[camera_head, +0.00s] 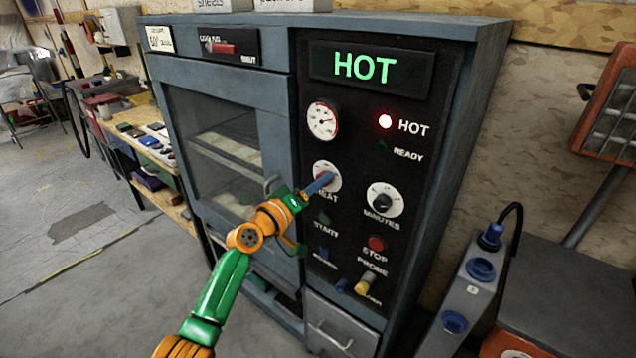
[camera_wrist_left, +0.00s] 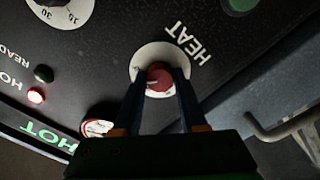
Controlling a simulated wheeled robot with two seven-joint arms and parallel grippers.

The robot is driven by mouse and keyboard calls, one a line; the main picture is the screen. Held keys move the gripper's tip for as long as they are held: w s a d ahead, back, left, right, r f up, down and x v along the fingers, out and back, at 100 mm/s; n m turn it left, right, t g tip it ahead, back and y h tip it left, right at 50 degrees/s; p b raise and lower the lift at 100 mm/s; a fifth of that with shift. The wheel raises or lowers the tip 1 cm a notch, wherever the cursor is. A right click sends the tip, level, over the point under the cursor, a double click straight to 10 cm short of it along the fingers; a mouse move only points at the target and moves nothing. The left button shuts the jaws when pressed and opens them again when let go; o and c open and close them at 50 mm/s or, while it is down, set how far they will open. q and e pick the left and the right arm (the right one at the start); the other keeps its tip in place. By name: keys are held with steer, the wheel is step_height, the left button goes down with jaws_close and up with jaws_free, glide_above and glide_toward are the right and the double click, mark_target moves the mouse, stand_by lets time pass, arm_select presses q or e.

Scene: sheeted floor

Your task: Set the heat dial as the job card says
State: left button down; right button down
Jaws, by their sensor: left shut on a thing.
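The heat dial (camera_head: 329,168) is a red knob on a round white plate, marked HEAT, on the oven's black control panel. In the left wrist view the red knob (camera_wrist_left: 159,76) sits between my left fingers, with a light pointer line on it. My left gripper (camera_head: 325,179) is shut on this knob; its fingers show on both sides in the left wrist view (camera_wrist_left: 160,92). A white card (camera_head: 159,38) is at the oven's upper left; its writing is too small to read surely. My right gripper is not in view.
The display (camera_head: 364,67) reads HOT and the red HOT lamp (camera_head: 385,121) is lit. The READY lamp (camera_head: 381,147) is dark. The MINUTES dial (camera_head: 383,199), a gauge (camera_head: 322,121) and the STOP button (camera_head: 376,243) are close by. The oven door handle (camera_head: 271,184) is left of the dial.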

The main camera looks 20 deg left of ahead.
arm_select(q)
steer(key=shift+n+p, duration=1)
steer(key=shift+n, duration=3)
steer(key=shift+c, duration=2.2)
jaws_free()
steer(key=v, duration=0.7)
